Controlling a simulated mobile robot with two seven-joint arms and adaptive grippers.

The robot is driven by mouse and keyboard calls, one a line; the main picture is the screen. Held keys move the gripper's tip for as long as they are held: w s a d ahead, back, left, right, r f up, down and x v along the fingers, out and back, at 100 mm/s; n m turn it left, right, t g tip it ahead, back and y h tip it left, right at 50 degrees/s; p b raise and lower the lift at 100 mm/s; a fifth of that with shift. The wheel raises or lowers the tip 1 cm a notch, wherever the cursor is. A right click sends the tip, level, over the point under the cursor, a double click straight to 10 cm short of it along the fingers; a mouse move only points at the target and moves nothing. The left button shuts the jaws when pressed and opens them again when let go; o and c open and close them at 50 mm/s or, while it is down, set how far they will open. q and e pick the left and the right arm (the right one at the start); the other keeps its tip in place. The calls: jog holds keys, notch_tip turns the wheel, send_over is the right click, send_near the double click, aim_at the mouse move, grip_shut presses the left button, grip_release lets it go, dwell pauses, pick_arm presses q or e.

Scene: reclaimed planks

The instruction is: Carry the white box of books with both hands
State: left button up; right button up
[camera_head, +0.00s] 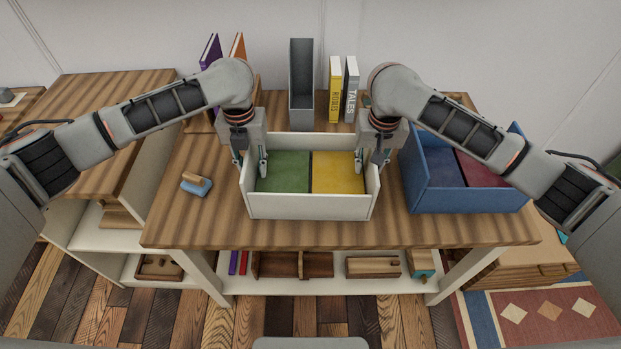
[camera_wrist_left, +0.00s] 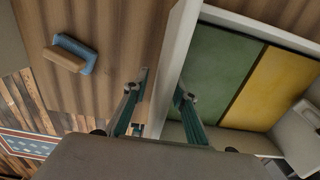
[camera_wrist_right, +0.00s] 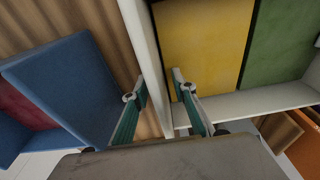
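The white box (camera_head: 308,206) stands on the plank-topped table (camera_head: 210,215), with a green book (camera_head: 282,172) and a yellow book (camera_head: 338,172) filling it. My left gripper (camera_head: 250,170) is open over the box's left wall, one finger outside and one inside; the wall also shows in the left wrist view (camera_wrist_left: 172,65). My right gripper (camera_head: 373,165) is open over the right wall in the same way, as the right wrist view shows (camera_wrist_right: 157,85). Small gaps show between fingers and walls. Whether any finger touches a wall is hard to tell.
A blue box (camera_head: 465,200) with a blue and a dark red book stands close on the right. A grey holder (camera_head: 301,85) and upright books (camera_head: 335,90) stand behind. A blue-and-wood block eraser (camera_head: 196,184) lies on the left. The table's front strip is clear.

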aim_at(248, 152)
pick_arm(q)
grip_shut()
pick_arm(e)
grip_shut()
pick_arm(q)
jog(key=shift+w+r, duration=0.1)
jog(key=shift+r, duration=0.05)
pick_arm(e)
jog(key=shift+w+r, duration=0.1)
jog(key=shift+r, duration=0.05)
